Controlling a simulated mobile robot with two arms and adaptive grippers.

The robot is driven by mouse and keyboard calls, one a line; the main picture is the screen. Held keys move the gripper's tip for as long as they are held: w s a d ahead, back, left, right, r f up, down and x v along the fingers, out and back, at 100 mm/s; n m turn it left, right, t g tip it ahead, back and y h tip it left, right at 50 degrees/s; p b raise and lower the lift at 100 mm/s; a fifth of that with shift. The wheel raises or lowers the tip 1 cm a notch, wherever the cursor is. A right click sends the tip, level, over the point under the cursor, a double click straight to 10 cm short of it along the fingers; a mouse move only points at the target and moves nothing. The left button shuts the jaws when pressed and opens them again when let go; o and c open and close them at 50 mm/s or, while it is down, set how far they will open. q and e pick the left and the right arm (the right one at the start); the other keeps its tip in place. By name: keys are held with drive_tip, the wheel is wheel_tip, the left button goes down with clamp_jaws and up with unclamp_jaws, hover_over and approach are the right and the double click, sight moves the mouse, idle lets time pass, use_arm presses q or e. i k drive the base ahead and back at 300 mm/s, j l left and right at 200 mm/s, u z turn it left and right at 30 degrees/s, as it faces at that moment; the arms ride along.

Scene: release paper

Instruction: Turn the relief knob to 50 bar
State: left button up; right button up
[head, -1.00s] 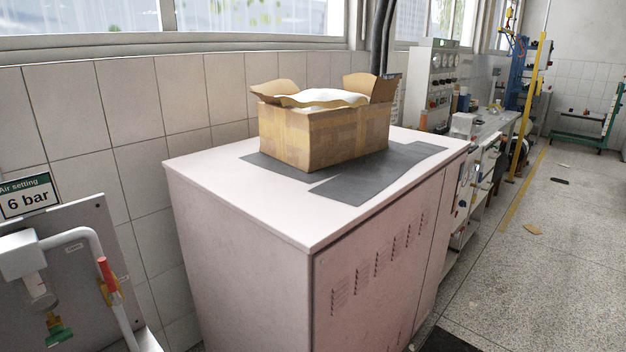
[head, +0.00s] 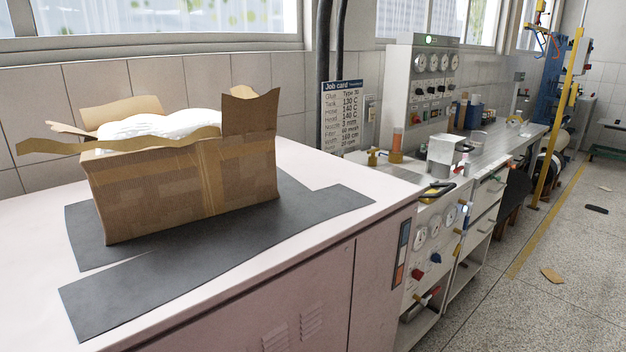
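No knob can be read as the relief knob from here. Neither of my grippers is in view.
A pink cabinet (head: 330,227) fills the near left. An open cardboard box (head: 180,185) with a white bag (head: 160,124) stands on dark sheets (head: 215,262) there. A job card (head: 342,115) stands behind. The speckled floor (head: 520,310) at right is mostly clear.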

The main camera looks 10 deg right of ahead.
sight(417, 275)
drive_tip(key=i+l, duration=0.15)
drive_tip(key=l, duration=0.2)
drive_tip(key=i+l, duration=0.15)
drive_tip(key=l, duration=0.2)
drive_tip(key=i+l, duration=0.1)
drive_tip(key=l, duration=0.25)
drive_tip(key=i+l+u, duration=0.1)
drive_tip(key=l, duration=0.2)
drive_tip(key=i+l, duration=0.2)
drive_tip(key=l, duration=0.15)
drive_tip(key=k+l, duration=0.1)
drive_tip(key=l, duration=0.25)
drive_tip(key=k+l, duration=0.1)
drive_tip(key=l, duration=0.25)
drive_tip(key=k+l, duration=0.15)
drive_tip(key=l, duration=0.25)
drive_tip(key=k+l, duration=0.15)
drive_tip(key=k+u, duration=0.05)
drive_tip(key=k, duration=0.05)
